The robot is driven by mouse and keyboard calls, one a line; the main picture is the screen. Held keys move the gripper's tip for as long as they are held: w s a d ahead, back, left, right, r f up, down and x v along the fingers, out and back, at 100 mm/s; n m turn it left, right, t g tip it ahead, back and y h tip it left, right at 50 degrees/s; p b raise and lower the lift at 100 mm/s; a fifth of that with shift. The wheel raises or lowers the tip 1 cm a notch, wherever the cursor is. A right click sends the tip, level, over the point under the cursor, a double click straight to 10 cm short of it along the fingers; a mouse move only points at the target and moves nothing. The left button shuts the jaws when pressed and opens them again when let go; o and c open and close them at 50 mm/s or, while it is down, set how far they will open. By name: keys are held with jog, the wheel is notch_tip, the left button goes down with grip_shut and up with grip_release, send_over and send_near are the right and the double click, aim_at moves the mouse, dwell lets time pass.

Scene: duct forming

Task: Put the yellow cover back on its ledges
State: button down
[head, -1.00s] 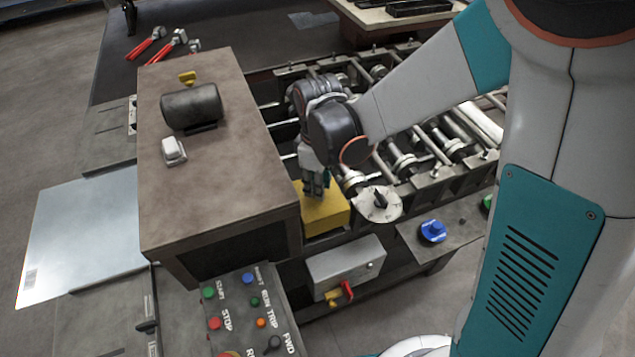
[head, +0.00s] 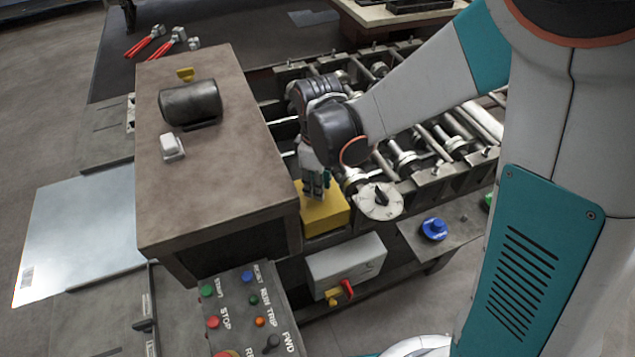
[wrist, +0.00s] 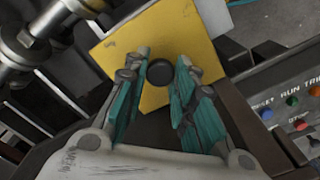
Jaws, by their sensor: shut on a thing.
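The yellow cover (head: 323,213) sits at the near end of the roller machine, beside the brown housing. In the wrist view the yellow cover (wrist: 190,32) appears as a tilted yellow plate with a round black knob (wrist: 160,72). My gripper (head: 317,192) is above the cover, pointing down. In the wrist view my gripper's two teal-padded fingers (wrist: 160,75) stand on either side of the knob, shut on it. The ledges are hidden under the cover, so I cannot tell whether it rests on them.
The brown housing (head: 215,170) stands close on the left of my gripper. A round dial (head: 380,201) is just right of the cover. Rollers (head: 405,158) lie behind. A grey switch box (head: 345,266) and a button panel (head: 245,310) are in front.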

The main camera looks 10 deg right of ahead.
jog(key=shift+f, duration=0.15)
dwell(0.5)
jog(key=shift+f+b, duration=0.35)
jog(key=shift+b, duration=0.25)
jog(key=shift+f, duration=0.1)
jog(key=c, duration=0.8)
grip_release()
jog(key=shift+c, duration=0.2)
jog(key=shift+r+p, duration=2.9)
jog(key=shift+r, duration=1.65)
